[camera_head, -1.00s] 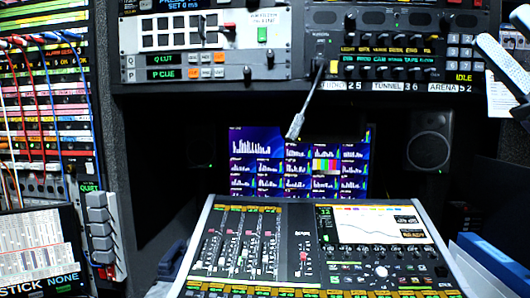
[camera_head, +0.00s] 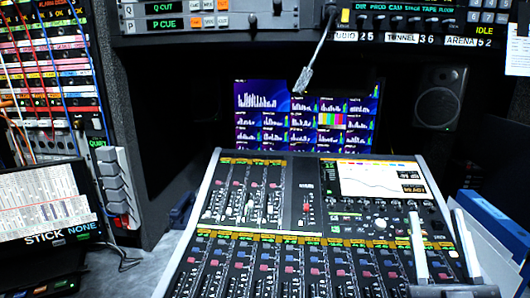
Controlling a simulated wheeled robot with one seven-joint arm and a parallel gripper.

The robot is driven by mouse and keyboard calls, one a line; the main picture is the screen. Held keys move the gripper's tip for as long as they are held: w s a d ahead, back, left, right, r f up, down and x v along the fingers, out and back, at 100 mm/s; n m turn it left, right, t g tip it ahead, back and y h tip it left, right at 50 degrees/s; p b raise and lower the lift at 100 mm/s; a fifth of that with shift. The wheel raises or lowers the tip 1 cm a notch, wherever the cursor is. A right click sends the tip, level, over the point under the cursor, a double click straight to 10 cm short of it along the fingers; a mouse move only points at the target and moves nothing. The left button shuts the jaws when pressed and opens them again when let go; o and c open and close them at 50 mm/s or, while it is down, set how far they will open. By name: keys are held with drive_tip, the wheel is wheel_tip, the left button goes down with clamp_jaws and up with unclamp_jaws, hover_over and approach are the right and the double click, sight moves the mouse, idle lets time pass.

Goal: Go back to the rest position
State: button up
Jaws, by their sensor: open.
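My gripper (camera_head: 437,222) shows at the lower right with its two pale fingers apart and pointing up in the picture. Nothing is between them. They appear in front of the right part of the mixing console (camera_head: 318,208) and cover some of its controls. I cannot tell how far the fingers are from the console surface.
A gooseneck microphone (camera_head: 305,78) hangs in front of the dark multi-graph screen (camera_head: 270,125). A patch bay with cables (camera_head: 45,75) and a tablet reading "STICK NONE" (camera_head: 45,212) are at left. A speaker (camera_head: 437,98) and blue binder (camera_head: 497,218) are at right.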

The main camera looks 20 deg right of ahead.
drive_tip(key=s+a+f+m+g+y, duration=0.1)
drive_tip(key=s+a+f+g+y, duration=0.15)
drive_tip(key=a+f, duration=0.55)
drive_tip(key=s+a+f+n+g+y+p, duration=0.1)
drive_tip(key=s+a+f+g+y, duration=0.2)
drive_tip(key=s+a+f+y, duration=0.2)
drive_tip(key=s+a+f+n+g+y+p, duration=0.1)
drive_tip(key=s+a+f+y, duration=0.4)
drive_tip(key=s+f, duration=0.6)
drive_tip(key=shift+s+a+f+n+g, duration=0.25)
drive_tip(key=shift+a+n+g, duration=0.25)
drive_tip(key=shift+a+g, duration=0.55)
drive_tip(key=shift+o, duration=0.2)
drive_tip(key=shift+y, duration=0.25)
